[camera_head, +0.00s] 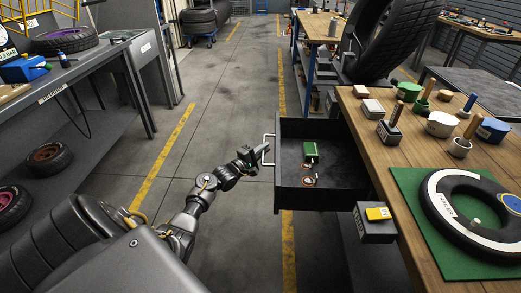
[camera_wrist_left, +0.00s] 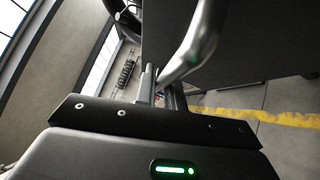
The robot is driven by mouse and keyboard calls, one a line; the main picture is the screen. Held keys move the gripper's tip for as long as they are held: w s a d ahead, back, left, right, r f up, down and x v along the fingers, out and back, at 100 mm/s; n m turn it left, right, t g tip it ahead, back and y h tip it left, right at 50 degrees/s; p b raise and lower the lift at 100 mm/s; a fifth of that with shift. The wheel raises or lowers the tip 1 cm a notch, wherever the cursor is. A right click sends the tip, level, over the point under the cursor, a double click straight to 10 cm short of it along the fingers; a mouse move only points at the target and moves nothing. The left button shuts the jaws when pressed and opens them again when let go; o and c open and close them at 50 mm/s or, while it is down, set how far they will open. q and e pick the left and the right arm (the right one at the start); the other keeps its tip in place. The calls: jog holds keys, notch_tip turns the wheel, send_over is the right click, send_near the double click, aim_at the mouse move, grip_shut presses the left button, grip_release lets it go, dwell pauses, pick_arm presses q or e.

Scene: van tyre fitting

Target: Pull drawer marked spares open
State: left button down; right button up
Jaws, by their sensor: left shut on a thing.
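The dark drawer (camera_head: 277,188) under the wooden workbench stands pulled well out over the aisle. Its front faces left, and I cannot read any marking on it. Its pale bar handle (camera_head: 265,137) is on that front. My left gripper (camera_head: 262,152) is at the handle, shut on it. In the left wrist view the handle (camera_wrist_left: 205,35) is a thick silver bar running down to the fingers (camera_wrist_left: 150,88), with the dark drawer front (camera_wrist_left: 265,45) behind it. My right gripper is not in view.
In the drawer lie a green box (camera_head: 311,149) and a few small items. A grey box with a yellow item (camera_head: 377,213) is beside the drawer, at the bench edge. The bench (camera_head: 372,143) holds mallets, pots and a ring on a green mat. The aisle floor (camera_head: 200,100) is clear.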

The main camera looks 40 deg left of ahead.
pick_arm(q)
jog(key=shift+d+f, duration=0.1)
jog(key=shift+f, duration=0.05)
jog(key=c, duration=1.5)
grip_release()
jog(key=shift+s, duration=0.15)
jog(key=shift+s, duration=0.3)
jog(key=s+a+f, duration=0.1)
jog(key=s, duration=0.9)
jog(key=shift+a+f+p, duration=0.15)
jog(key=shift+a+p, duration=0.1)
jog(key=shift+p, duration=0.2)
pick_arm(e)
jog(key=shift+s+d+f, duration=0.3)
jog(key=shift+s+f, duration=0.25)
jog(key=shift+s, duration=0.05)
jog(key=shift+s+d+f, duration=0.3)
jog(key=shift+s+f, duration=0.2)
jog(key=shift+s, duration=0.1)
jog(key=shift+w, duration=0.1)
